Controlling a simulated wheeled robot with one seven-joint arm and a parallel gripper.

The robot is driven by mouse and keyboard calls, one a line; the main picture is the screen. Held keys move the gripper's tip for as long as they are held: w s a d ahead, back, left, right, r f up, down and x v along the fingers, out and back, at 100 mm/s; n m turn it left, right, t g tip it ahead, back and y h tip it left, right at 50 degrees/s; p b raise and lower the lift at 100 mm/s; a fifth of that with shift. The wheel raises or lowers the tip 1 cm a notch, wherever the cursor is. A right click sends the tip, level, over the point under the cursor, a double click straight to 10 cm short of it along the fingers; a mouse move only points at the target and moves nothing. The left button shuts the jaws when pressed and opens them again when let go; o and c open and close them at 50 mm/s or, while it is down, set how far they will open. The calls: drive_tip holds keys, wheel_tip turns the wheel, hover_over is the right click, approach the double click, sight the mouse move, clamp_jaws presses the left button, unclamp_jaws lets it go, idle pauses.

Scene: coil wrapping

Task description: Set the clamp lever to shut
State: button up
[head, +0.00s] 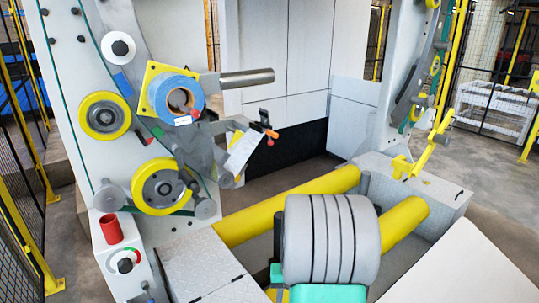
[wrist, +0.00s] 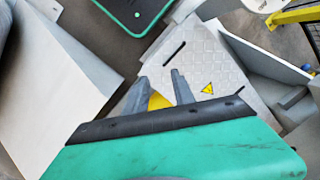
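In the head view, a short lever with an orange-red tip (head: 270,132) sticks out of the grey mechanism to the right of the blue tape roll (head: 180,95). Red knobs also show near the roll, and a small dial (head: 125,262) with red and green marks sits at lower left. I cannot tell for sure which is the clamp lever, nor its setting. In the wrist view, my gripper (wrist: 160,80) has two grey fingers apart with nothing held between them. It is over a tread-plate cover (wrist: 215,65), and no lever shows there. I cannot make out the gripper in the head view.
A white panel (head: 460,268) fills the lower right. A yellow warning triangle (wrist: 207,89) marks the cover.

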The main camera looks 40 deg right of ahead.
drive_tip(key=w+d+f+m+t+h, duration=0.15)
drive_tip(key=w+d+m+t, duration=0.55)
drive_tip(key=w+d, duration=1.25)
drive_tip(key=w+d+r+m+t+h, duration=0.1)
drive_tip(key=w+r+m+t, duration=0.3)
drive_tip(key=w+r+m, duration=0.5)
drive_tip(key=w+d+r+m+t+h, duration=0.1)
drive_tip(key=w+d+r+m+t, duration=0.15)
drive_tip(key=r+m, duration=0.65)
drive_tip(key=w+r+m+t+h, duration=0.2)
drive_tip(key=w+r+m+t, duration=0.3)
drive_tip(key=r, duration=0.9)
drive_tip(key=shift+y, duration=0.25)
drive_tip(key=w, duration=0.2)
drive_tip(key=w+d+p, duration=0.1)
drive_tip(key=w, duration=0.2)
drive_tip(key=w+d+p, duration=0.1)
drive_tip(key=w, duration=0.1)
drive_tip(key=shift+w+f, duration=0.25)
drive_tip(key=shift+c, duration=0.4)
